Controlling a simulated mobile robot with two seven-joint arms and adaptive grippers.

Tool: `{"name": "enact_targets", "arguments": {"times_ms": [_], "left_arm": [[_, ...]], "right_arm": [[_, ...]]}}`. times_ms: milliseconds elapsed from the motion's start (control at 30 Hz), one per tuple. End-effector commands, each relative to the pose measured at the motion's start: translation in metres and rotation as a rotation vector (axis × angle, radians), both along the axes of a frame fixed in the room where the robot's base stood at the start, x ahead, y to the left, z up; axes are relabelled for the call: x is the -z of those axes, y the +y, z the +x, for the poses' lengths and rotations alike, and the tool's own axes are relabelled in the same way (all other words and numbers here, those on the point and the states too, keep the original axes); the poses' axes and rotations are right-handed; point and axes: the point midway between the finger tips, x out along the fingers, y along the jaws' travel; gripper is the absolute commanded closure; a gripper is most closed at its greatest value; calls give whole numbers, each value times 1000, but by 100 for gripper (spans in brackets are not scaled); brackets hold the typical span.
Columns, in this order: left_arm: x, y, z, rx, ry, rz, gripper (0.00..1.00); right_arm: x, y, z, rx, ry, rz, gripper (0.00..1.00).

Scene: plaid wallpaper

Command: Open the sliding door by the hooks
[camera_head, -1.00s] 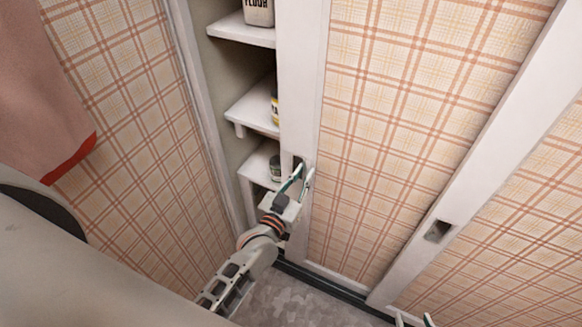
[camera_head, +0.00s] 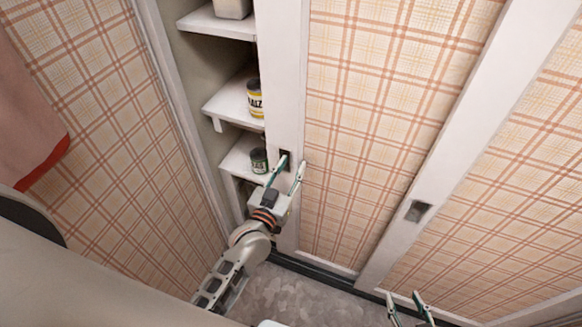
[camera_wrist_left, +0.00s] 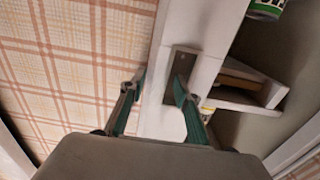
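The plaid sliding door (camera_head: 362,120) has a white left stile (camera_head: 283,70) with a dark recessed hook (camera_head: 287,154). It stands partly open, with shelves showing to its left. My left gripper (camera_head: 289,172) is at this recess, its two fingers apart. In the left wrist view, one finger of the left gripper (camera_wrist_left: 157,85) reaches into the recess (camera_wrist_left: 182,62); the other is over the plaid panel. A second recess (camera_head: 417,211) is on the white stile (camera_head: 440,160) further right. My right gripper (camera_head: 409,300) is at the bottom edge, fingers apart and empty.
White shelves (camera_head: 218,24) in the opening hold a yellow-labelled can (camera_head: 255,98), a small green can (camera_head: 259,161) and a pale container (camera_head: 232,8). A pink cloth (camera_head: 30,130) hangs at left. A dark track (camera_head: 312,270) runs along the mottled floor (camera_head: 290,298).

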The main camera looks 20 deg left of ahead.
Motion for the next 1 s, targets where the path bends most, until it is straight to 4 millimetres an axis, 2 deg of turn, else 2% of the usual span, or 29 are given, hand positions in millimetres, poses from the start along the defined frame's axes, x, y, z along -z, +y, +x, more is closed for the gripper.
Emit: {"name": "enact_targets", "arguments": {"times_ms": [167,267,700,833,1000], "left_arm": [[0,1,-4,0,0,0,68],[1,1,-16,0,1,0,68],[0,8,-99,0,2,-1,68],[0,9,-112,0,1,0,68],[0,9,-120,0,0,0,68]], "right_arm": [[-2,-1,1,0,-2,-1,60],[-2,0,1,0,-3,0,60],[-2,0,1,0,-3,0,60],[-2,0,1,0,-4,1,60],[-2,0,1,0,-4,1,60]]}}
